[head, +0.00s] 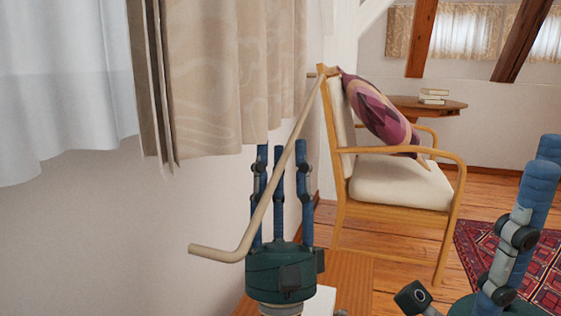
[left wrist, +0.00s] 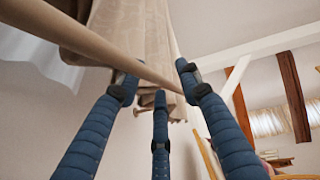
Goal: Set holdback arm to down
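The holdback arm (head: 268,200) is a long beige rod with a bent hook at its lower left end. In the left wrist view the rod (left wrist: 75,35) runs past the fingertips of the left gripper (left wrist: 158,82); contact cannot be told. My right gripper (head: 520,220) is at the lower right, fingers spread, partly cut off.
A wooden armchair (head: 400,185) with a purple patterned cushion (head: 375,110) stands right of the curtain. Behind it is a round table (head: 410,103) with books (head: 433,95). A red rug (head: 480,240) lies on the wooden floor. White sheer fabric (head: 60,90) hangs at left.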

